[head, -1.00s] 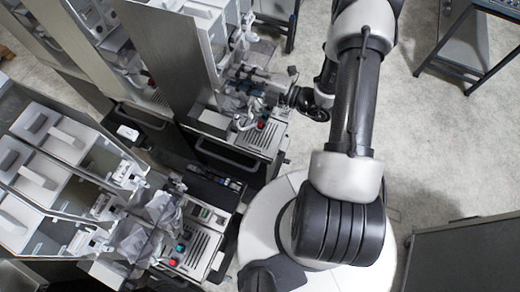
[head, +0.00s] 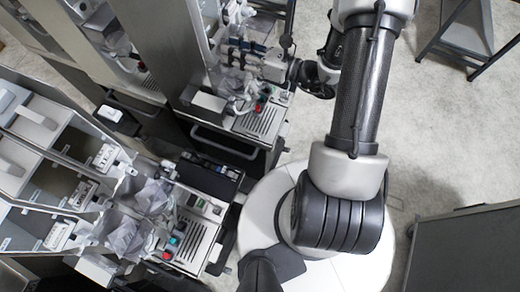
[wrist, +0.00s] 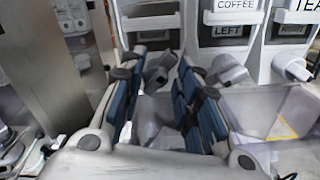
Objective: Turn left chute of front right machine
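My gripper (wrist: 160,88) is open in the wrist view, its two dark blue-grey fingers apart with nothing visibly held. A grey-white chute (wrist: 160,70) shows beyond and between the fingertips; I cannot tell whether they touch it. To its right, another chute (wrist: 228,68) hangs under a white dispenser front with a COFFEE label and a dark LEFT label (wrist: 227,31). A third chute (wrist: 292,68) hangs under the TEA dispenser. In the head view, my arm reaches the machine (head: 255,120) at upper middle; the fingers are too small there to judge.
A clear bin or bag (wrist: 270,110) lies below the chutes. A tall metal panel (wrist: 40,60) stands at left. A second machine (head: 185,240) stands at lower left in the head view. Grey floor (head: 450,130) is open at right, with a dark cabinet (head: 470,250) at lower right.

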